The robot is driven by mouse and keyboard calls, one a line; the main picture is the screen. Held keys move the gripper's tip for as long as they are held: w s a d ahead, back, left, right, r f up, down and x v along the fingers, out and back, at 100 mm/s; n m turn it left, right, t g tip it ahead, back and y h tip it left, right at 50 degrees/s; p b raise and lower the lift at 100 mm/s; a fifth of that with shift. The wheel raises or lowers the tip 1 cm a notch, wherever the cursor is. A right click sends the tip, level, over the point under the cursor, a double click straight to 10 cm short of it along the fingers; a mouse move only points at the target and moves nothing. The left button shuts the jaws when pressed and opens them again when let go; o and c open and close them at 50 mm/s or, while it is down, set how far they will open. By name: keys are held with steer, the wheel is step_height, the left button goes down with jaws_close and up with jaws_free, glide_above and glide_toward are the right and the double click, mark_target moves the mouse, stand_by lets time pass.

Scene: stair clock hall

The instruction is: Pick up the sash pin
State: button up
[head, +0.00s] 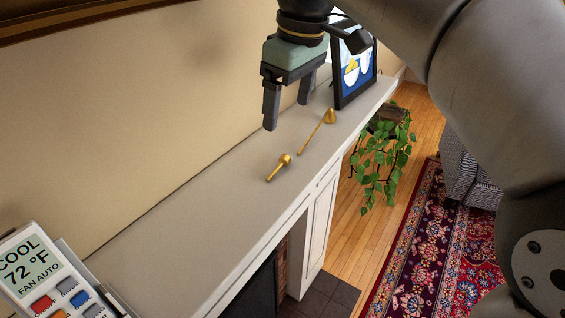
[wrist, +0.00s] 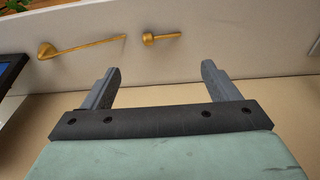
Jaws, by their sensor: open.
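The sash pin, which I take to be the short gold pin with a round knob head (head: 279,167), lies on the grey mantel shelf (head: 215,200). In the wrist view the pin (wrist: 165,38) lies beyond my fingertips, about midway between them sideways, its head to the left. A longer gold piece with a cone-shaped end (head: 318,130) lies farther along the shelf; it also shows in the wrist view (wrist: 85,47). My gripper (head: 287,115) is open and empty above the shelf, toward the wall side and apart from both gold pieces. Its spread fingers (wrist: 160,70) show in the wrist view.
A dark-framed picture (head: 354,72) stands on the shelf close behind my gripper. A thermostat-like panel (head: 42,268) is at the near left. A leafy plant (head: 380,155) hangs beyond the shelf's front edge. The shelf between panel and pin is bare.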

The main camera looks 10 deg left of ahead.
mark_target(280, 166)
steer(key=f, duration=0.4)
steer(key=a+f, duration=0.1)
steer(key=f, duration=0.3)
steer(key=w+f, duration=0.1)
steer(key=f, duration=0.3)
steer(key=shift+a+f, duration=0.1)
steer(key=shift+a, duration=0.25)
steer(key=c, duration=1.4)
steer(key=shift+f, duration=0.1)
steer(key=shift+c, duration=0.8)
steer(key=shift+s, duration=0.1)
